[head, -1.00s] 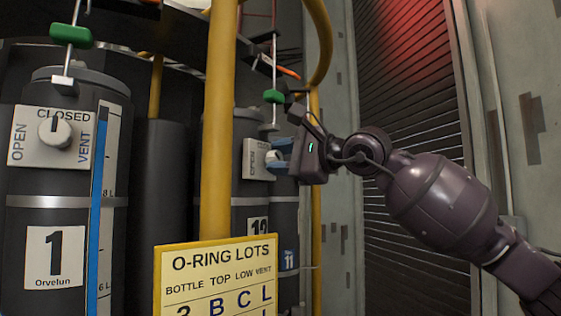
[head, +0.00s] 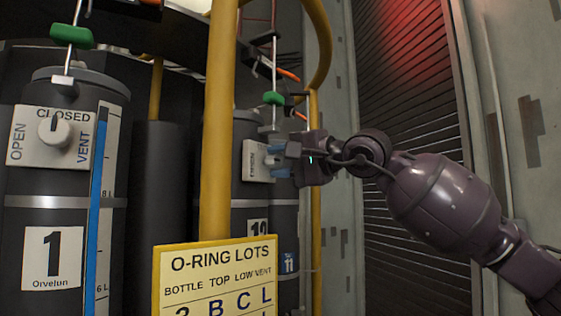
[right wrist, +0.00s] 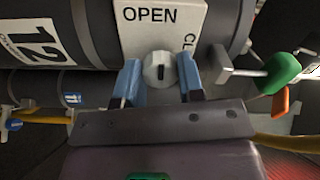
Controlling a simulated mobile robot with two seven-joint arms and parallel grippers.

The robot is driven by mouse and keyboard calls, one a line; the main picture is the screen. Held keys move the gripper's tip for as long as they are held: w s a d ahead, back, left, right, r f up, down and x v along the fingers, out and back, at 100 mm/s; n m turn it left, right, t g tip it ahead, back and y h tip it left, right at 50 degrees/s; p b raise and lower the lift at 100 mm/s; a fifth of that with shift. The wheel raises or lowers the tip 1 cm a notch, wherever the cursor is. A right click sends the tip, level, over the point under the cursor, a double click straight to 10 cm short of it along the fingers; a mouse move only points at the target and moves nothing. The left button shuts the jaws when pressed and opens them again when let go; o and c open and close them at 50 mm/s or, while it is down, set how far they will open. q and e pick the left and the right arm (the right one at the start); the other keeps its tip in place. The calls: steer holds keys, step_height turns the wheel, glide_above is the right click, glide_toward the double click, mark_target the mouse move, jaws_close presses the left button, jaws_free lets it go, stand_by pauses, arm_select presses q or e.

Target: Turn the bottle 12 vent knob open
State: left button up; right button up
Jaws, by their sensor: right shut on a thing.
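The bottle 12 vent knob (right wrist: 160,70) is a round grey knob with a dark mark on a white plate (right wrist: 195,18). In the right wrist view the mark runs up and down, in line with the word OPEN above it. I cannot tell which end points. "CL" shows on the plate's right side. My right gripper (right wrist: 161,82) has its two blue fingers on either side of the knob and is shut on it. In the head view the right gripper (head: 276,160) reaches the plate (head: 254,160) on bottle 12 (head: 250,205) from the right. My left gripper is out of view.
A yellow pole (head: 217,120) and a yellow O-ring lots sign (head: 216,275) stand in front of bottle 12. Bottle 1 (head: 25,280) is at the left, its knob (head: 54,130) towards CLOSED. A green handle (right wrist: 282,73) lies right of the plate in the wrist view.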

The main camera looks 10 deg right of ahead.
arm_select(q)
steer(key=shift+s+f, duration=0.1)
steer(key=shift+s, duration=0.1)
arm_select(e)
steer(key=o, duration=0.9)
arm_select(q)
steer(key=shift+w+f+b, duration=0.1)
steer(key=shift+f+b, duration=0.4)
steer(key=shift+b, duration=0.2)
arm_select(e)
steer(key=v, duration=1)
steer(key=shift+s+d, duration=0.25)
steer(key=shift+s, duration=0.05)
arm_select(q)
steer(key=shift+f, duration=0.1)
